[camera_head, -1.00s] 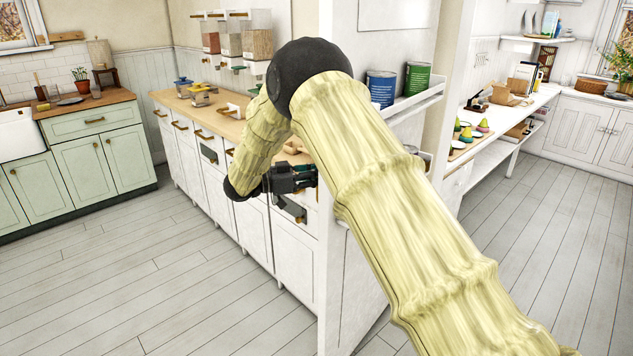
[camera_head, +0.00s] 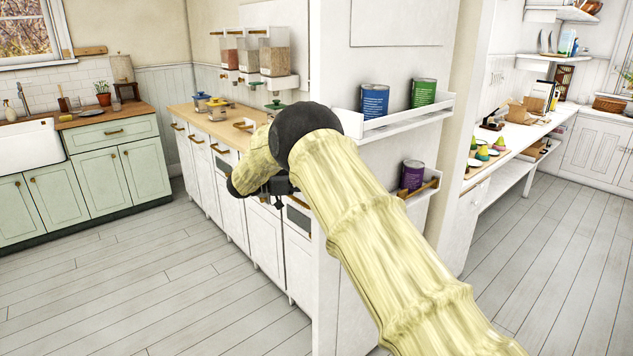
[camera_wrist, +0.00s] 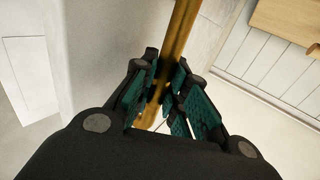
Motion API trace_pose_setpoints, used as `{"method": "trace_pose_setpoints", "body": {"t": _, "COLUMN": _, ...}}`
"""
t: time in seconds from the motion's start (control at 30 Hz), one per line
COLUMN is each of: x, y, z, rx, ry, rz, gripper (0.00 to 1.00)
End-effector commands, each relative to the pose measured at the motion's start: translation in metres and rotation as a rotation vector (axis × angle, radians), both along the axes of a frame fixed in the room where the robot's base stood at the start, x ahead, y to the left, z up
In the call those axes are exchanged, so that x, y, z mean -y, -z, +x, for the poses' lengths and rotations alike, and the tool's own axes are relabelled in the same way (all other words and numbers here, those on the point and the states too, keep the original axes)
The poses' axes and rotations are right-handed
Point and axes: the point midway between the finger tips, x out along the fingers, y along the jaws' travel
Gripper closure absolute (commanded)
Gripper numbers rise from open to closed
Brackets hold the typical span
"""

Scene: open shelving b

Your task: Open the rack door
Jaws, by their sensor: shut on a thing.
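A brass bar handle (camera_wrist: 184,32) runs between the finger pads of my gripper (camera_wrist: 160,90) in the wrist view. The gripper is shut on this bar. A pale, plain panel (camera_wrist: 100,50) stands to the left of the bar; I cannot tell whether it is the rack door. In the head view my gripper (camera_head: 278,187) is partly hidden by my arm, near the left edge of a tall white panel (camera_head: 330,240). The handle is hidden there. A rack shelf (camera_head: 405,119) with a blue can (camera_head: 374,101) and a green can (camera_head: 423,93) is right of the arm.
A purple can (camera_head: 412,175) stands on a lower rack. White drawers and cabinets (camera_head: 232,215) under a wooden counter (camera_head: 190,112) lie left of my gripper. Grain dispensers (camera_head: 273,52) hang above. The floor (camera_head: 130,290) in front is clear.

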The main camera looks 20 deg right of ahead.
Motion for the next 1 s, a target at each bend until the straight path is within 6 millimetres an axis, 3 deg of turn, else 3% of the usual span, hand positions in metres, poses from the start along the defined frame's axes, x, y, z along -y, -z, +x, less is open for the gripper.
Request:
{"method": "trace_pose_setpoints", "body": {"t": 0.2, "x": 0.003, "y": 0.0, "z": 0.0, "rx": 0.001, "ry": 0.002, "rz": -0.001, "gripper": 1.0}}
{"method": "trace_pose_setpoints", "body": {"t": 0.23, "x": 0.003, "y": 0.0, "z": 0.0, "rx": 0.001, "ry": 0.002, "rz": -0.001, "gripper": 0.83}}
{"method": "trace_pose_setpoints", "body": {"t": 0.37, "x": 0.002, "y": 0.0, "z": 0.0, "rx": 0.0, "ry": 0.001, "rz": 0.0, "gripper": 0.63}}
{"method": "trace_pose_setpoints", "body": {"t": 0.77, "x": -0.001, "y": 0.0, "z": 0.001, "rx": 0.0, "ry": -0.001, "rz": 0.0, "gripper": 0.63}}
{"method": "trace_pose_setpoints", "body": {"t": 1.0, "x": -0.022, "y": 0.001, "z": 0.007, "rx": 0.001, "ry": -0.003, "rz": 0.001, "gripper": 0.63}}
